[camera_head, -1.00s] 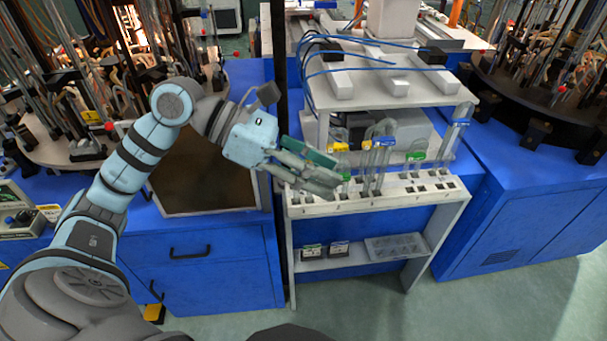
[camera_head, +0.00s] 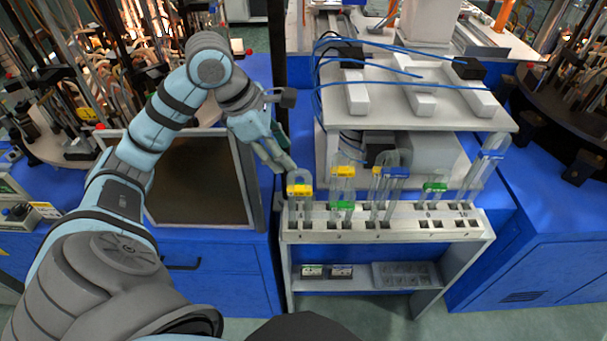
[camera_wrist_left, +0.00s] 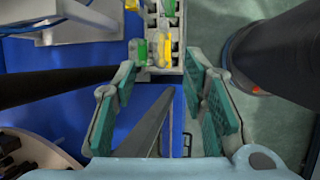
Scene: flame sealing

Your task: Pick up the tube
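Several clear U-shaped tubes with coloured clips stand upright in a white slotted rack (camera_head: 400,234). The leftmost tube (camera_head: 300,190) has a yellow clip. Further right are a yellow-and-green-clipped tube (camera_head: 343,180), a blue-clipped group (camera_head: 390,172), a low green-clipped tube (camera_head: 435,188) and a tilted blue-clipped tube (camera_head: 485,170). My left gripper (camera_head: 285,168) is just left of and behind the leftmost tube. In the left wrist view its green-padded fingers (camera_wrist_left: 165,98) are apart with nothing held, and yellow and green clips (camera_wrist_left: 163,48) show beyond the tips. My right gripper is out of view.
A white shelf unit (camera_head: 425,110) with blue cables stands behind the rack. A thin black post (camera_head: 278,70) rises close to my left gripper. A dark framed panel (camera_head: 195,180) lies on the blue cabinet at left.

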